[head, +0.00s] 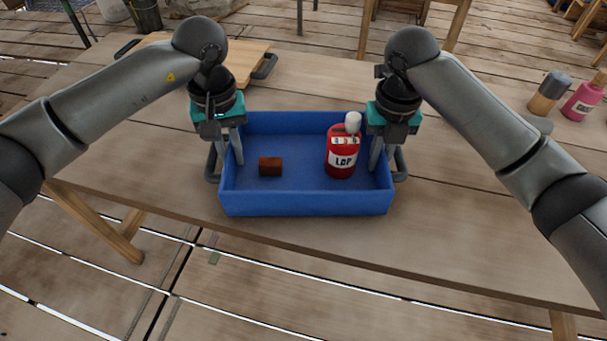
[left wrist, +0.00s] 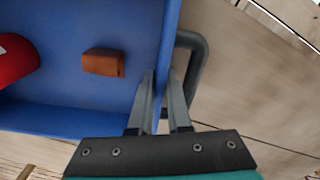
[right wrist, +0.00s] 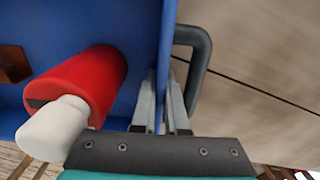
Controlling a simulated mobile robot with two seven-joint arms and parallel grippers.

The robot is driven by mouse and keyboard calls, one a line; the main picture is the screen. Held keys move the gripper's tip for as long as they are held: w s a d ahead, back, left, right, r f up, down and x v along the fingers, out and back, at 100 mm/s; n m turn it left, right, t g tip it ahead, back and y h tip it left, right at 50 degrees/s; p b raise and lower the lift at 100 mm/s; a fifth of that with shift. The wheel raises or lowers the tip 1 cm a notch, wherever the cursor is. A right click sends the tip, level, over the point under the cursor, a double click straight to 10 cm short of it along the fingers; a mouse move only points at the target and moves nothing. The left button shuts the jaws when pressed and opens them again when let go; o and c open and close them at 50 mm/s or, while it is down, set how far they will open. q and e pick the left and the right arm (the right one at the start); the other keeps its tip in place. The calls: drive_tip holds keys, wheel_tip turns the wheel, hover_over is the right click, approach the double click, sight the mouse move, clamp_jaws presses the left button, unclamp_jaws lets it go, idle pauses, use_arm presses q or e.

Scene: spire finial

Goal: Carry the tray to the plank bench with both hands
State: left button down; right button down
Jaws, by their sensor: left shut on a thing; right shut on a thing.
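The blue tray (head: 306,202) is on or just above a wooden table; I cannot tell which. It holds a small brown block (head: 270,166) at the left and a red can (head: 341,157) with a white cap at the right. My left gripper (head: 232,162) is shut on the tray's left wall, with one finger inside and one outside, beside the dark side handle (left wrist: 197,65). My right gripper (head: 380,168) is shut on the right wall in the same way, beside the other handle (right wrist: 205,60). The block also shows in the left wrist view (left wrist: 103,62).
The wooden table (head: 480,235) has free room right of the tray. A wooden board (head: 245,62) with dark handles lies behind at the left. A pink bottle (head: 583,101) and a tan, dark-topped container (head: 548,93) stand at the far right. Slatted floor shows in front.

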use_arm(q)
drive_tip(key=shift+f+b, duration=0.5)
drive_tip(key=shift+f, duration=0.05)
use_arm(e)
drive_tip(key=shift+f, duration=0.6)
use_arm(q)
drive_tip(key=c, duration=0.9)
unclamp_jaws()
use_arm(e)
drive_tip(key=c, duration=0.9)
unclamp_jaws()
drive_tip(key=shift+r, duration=0.1)
drive_tip(key=shift+c, duration=0.2)
use_arm(q)
drive_tip(key=shift+o, duration=0.2)
drive_tip(key=shift+r, duration=0.1)
wheel_tip(320, 180, up, 8)
drive_tip(key=shift+f, duration=0.2)
drive_tip(key=shift+r, duration=0.15)
use_arm(e)
drive_tip(key=shift+r, duration=0.1)
use_arm(q)
drive_tip(key=shift+d, duration=0.1)
use_arm(e)
wheel_tip(320, 180, up, 12)
drive_tip(key=shift+f, duration=0.1)
